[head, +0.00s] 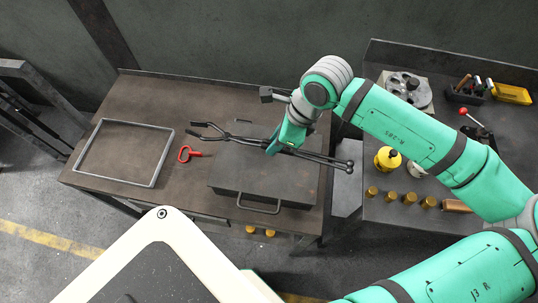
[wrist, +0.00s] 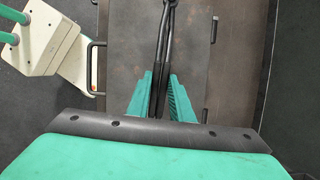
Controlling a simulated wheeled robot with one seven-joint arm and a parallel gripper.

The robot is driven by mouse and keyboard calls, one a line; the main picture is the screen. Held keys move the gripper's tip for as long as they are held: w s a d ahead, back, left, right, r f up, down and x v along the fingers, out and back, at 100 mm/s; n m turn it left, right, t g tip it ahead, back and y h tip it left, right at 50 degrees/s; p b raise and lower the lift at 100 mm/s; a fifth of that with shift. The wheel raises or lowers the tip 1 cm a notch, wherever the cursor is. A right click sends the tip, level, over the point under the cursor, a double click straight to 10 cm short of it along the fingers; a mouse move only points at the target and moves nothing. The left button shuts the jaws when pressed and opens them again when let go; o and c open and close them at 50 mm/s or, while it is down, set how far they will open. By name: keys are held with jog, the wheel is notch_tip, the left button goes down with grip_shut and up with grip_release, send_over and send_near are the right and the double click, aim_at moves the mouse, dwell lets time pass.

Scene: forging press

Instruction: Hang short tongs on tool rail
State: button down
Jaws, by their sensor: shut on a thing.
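The dark metal tongs (head: 235,137) are held roughly level above the table, with their jaws to the left and two ball-ended handles to the right. My gripper (head: 275,146) is shut on them near the middle. In the wrist view, the tongs (wrist: 165,35) run between the green fingers of my gripper (wrist: 161,90) and up out of the picture; part of them is hidden by the gripper. I cannot make out a tool rail for certain in either view.
Below the tongs, a flat dark box (head: 240,187) with handles sits on the brown table (head: 170,95). A grey rectangular frame (head: 88,158) and a red tool (head: 186,154) lie to its left. A side bench (head: 400,225) at right holds brass pieces and a yellow pot (head: 388,158).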

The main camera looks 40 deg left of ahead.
jog(key=shift+r, duration=2.05)
notch_tip(320, 180, up, 2)
jog(key=y, duration=0.2)
jog(key=g+y, duration=0.1)
jog(key=y, duration=0.1)
jog(key=shift+w+d+r+g+y, duration=0.1)
jog(key=shift+r+g+y, duration=0.05)
jog(key=shift+g+y, duration=0.15)
jog(key=shift+r+y, duration=0.35)
jog(key=shift+y, duration=0.35)
jog(key=shift+r+g+y, duration=0.45)
jog(key=shift+r+y, duration=0.05)
jog(key=shift+y, duration=0.45)
jog(key=shift+r+g+y, duration=0.45)
jog(key=shift+g+y, duration=0.05)
jog(key=shift+y, duration=0.5)
jog(key=shift+r+g+y, duration=0.45)
jog(key=shift+r+y, duration=0.05)
jog(key=shift+y, duration=0.45)
